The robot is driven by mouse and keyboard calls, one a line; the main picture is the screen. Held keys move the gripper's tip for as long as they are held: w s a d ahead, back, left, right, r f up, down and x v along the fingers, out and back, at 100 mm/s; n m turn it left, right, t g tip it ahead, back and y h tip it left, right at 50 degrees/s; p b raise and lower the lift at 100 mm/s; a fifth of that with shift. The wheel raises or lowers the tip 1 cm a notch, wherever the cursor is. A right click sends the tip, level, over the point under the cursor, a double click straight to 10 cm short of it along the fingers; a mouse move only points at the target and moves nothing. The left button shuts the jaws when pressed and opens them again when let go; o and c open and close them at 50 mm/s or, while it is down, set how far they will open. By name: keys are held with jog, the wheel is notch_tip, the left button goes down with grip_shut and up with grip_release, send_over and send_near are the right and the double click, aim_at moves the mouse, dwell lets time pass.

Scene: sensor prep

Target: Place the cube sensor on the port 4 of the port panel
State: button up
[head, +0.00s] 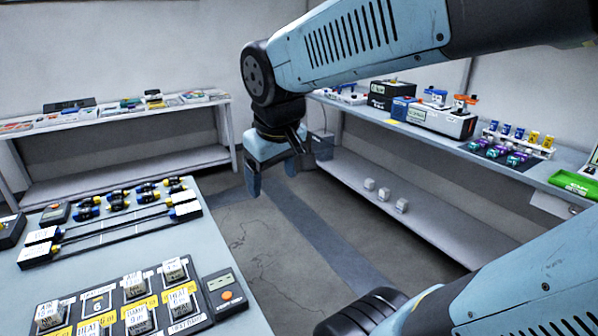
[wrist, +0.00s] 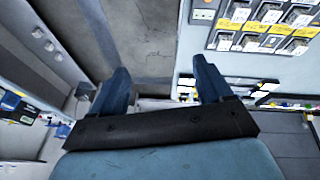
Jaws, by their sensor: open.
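My gripper (head: 272,178) hangs open and empty above the floor, between the benches; in the wrist view its fingers (wrist: 160,72) are spread with nothing between them. A dark board (head: 203,302) with yellow labels lies on the front-left table and holds several small pale cubes (head: 135,286). It also shows at the top right of the wrist view (wrist: 234,28). Several white cubes (head: 384,194) sit on the lower shelf of the right bench, apart from my gripper. I cannot tell which cube is the cube sensor, nor pick out port 4 for certain.
A handheld meter (head: 224,292) lies beside the board. A rack of dark rods (head: 112,233) lies behind it. The right bench (head: 505,165) carries boxes, purple-and-teal parts (head: 500,153) and a green tray (head: 575,183). A back-left bench (head: 115,118) holds papers. Floor between is clear.

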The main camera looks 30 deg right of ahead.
jog(key=shift+s+d+r+m+t+y, duration=0.1)
jog(key=shift+s+d+r+m+t, duration=0.15)
jog(key=shift+s+d+m, duration=0.35)
jog(key=shift+s+d+r+m+t+y, duration=0.1)
jog(key=shift+s+d+r+m+t, duration=0.1)
jog(key=shift+s+d+r+m, duration=0.4)
jog(key=shift+s+d+f+m+t+y, duration=0.1)
jog(key=shift+s+d+m+t, duration=0.25)
jog(key=shift+s, duration=0.5)
